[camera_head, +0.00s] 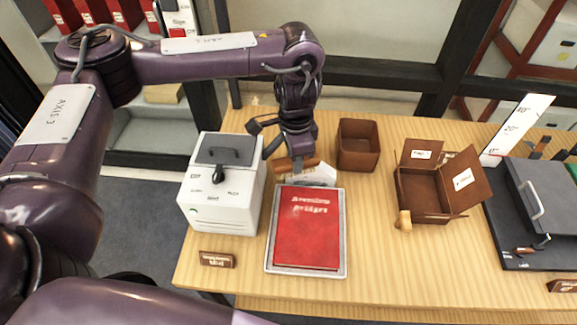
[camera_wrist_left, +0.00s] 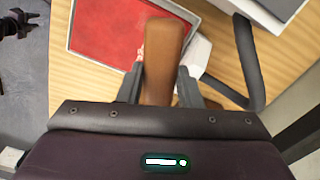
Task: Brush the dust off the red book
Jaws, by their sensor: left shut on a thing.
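The red book (camera_head: 308,228) lies flat in a shallow grey tray (camera_head: 270,262) on the wooden table, with pale lettering near its top. It also shows in the left wrist view (camera_wrist_left: 105,28). My left gripper (camera_head: 291,160) is over the book's far edge, shut on the brown wooden handle of a brush (camera_head: 301,165). The handle also shows between the fingers in the left wrist view (camera_wrist_left: 163,62). A white part below the handle seems to be the bristles; whether they touch the book I cannot tell.
A white box-shaped device (camera_head: 222,207) stands close on the left of the tray. A brown open box (camera_head: 358,146) is behind right, and an open brown flapped box (camera_head: 425,190) is further right. A dark board (camera_head: 520,205) lies at the far right.

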